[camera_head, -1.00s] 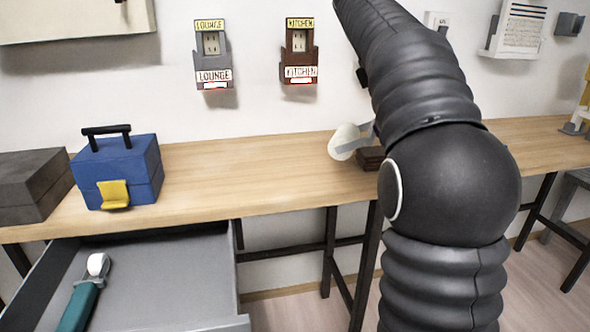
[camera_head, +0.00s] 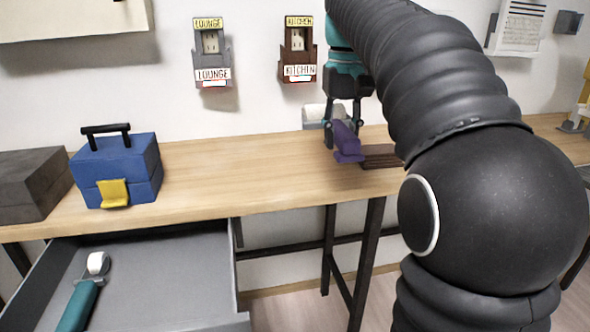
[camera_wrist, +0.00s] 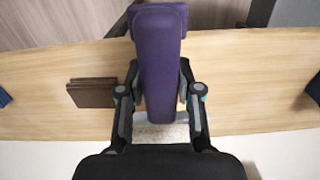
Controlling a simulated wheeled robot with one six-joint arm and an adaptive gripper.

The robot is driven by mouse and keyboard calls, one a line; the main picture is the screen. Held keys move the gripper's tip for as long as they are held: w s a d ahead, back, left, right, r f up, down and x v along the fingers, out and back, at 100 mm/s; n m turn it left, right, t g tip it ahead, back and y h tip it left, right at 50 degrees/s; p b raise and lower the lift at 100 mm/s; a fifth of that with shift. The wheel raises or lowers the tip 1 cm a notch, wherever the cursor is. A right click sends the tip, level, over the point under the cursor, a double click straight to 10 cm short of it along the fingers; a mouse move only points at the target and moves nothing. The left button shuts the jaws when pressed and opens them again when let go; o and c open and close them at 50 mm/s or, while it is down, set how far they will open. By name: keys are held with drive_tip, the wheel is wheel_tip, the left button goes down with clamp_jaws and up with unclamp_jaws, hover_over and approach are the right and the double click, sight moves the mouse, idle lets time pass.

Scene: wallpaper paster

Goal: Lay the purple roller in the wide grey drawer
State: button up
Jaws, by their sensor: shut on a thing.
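My gripper (camera_head: 343,120) is shut on the purple roller (camera_head: 348,141) and holds it above the bench top. In the wrist view the purple handle (camera_wrist: 161,60) lies between my two fingers, with the pale roller head partly hidden near the palm. The wide grey drawer (camera_head: 190,275) is pulled open below the bench at the lower left, away from my gripper. A teal-handled roller (camera_head: 78,305) with a white head lies in its left part.
A blue toolbox (camera_head: 118,172) and a dark grey box (camera_head: 28,185) stand on the bench (camera_head: 230,165) at the left. A dark brown block (camera_head: 382,157) lies beside the held roller. The drawer's middle and right are bare.

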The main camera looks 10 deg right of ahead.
hover_over(298, 176)
wheel_tip(298, 176, down, 7)
drive_tip(key=shift+f, duration=0.1)
wheel_tip(298, 176, down, 2)
drive_tip(key=shift+f, duration=0.7)
drive_tip(key=o, duration=1)
drive_tip(key=shift+f, duration=0.15)
drive_tip(key=shift+f, duration=0.1)
